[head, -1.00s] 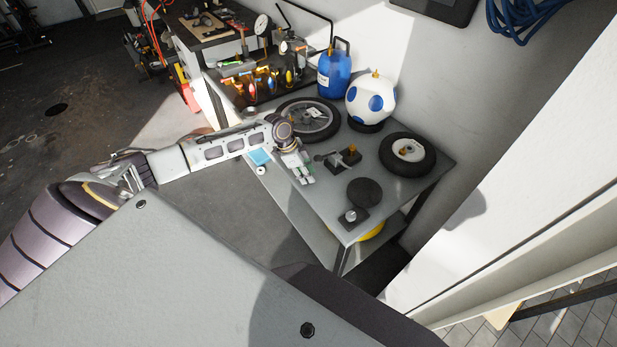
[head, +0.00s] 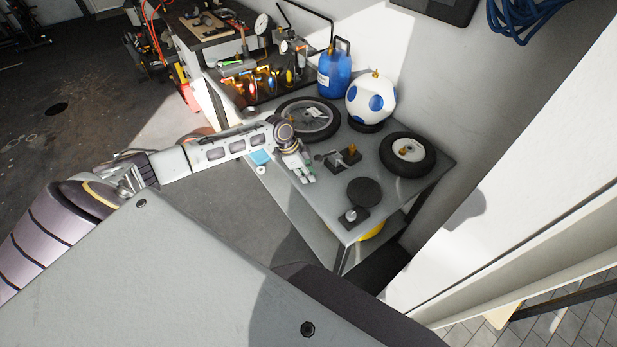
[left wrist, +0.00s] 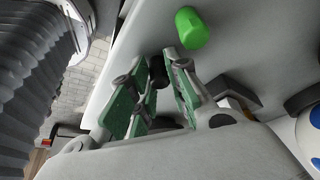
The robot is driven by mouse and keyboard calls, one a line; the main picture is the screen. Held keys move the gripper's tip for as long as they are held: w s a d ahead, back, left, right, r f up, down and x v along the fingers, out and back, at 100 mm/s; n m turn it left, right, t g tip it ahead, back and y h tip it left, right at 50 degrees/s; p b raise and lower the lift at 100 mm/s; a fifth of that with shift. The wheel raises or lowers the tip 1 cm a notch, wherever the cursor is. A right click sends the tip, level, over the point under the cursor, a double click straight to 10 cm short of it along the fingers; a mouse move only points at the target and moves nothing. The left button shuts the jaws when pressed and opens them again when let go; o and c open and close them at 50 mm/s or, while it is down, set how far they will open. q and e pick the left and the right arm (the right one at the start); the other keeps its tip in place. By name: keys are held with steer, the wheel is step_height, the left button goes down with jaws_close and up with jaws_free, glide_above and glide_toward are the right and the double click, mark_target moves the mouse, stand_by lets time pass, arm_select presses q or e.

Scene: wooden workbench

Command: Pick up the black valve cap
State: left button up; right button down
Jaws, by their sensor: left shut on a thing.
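My left gripper (head: 307,177) is over the near left part of the grey workbench (head: 328,215). In the left wrist view its green-padded fingers (left wrist: 158,66) are shut on a small black cap (left wrist: 158,73). The cap shows only partly between the fingers and is too small to make out in the head view. I cannot tell whether the black cap touches the bench. My right gripper is not in view.
A small vise-like fixture (head: 347,156) and a black disc (head: 364,191) are right of the gripper. A spoked wheel (head: 308,119), a blue canister (head: 335,68), a white ball with blue patches (head: 370,99) and a tyre (head: 407,154) stand farther back. A wall borders the right.

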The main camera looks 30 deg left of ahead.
arm_select(q)
steer(key=shift+r, duration=0.1)
steer(key=shift+a+r+b, duration=0.1)
steer(key=shift+r+b, duration=0.3)
steer(key=shift+r, duration=1.25)
steer(key=s+a, duration=0.4)
steer(key=a, duration=0.4)
steer(key=s+a+b, duration=0.1)
steer(key=s+a, duration=0.3)
steer(key=a, duration=0.3)
steer(key=shift+s+a, duration=0.2)
steer(key=shift+a, duration=0.15)
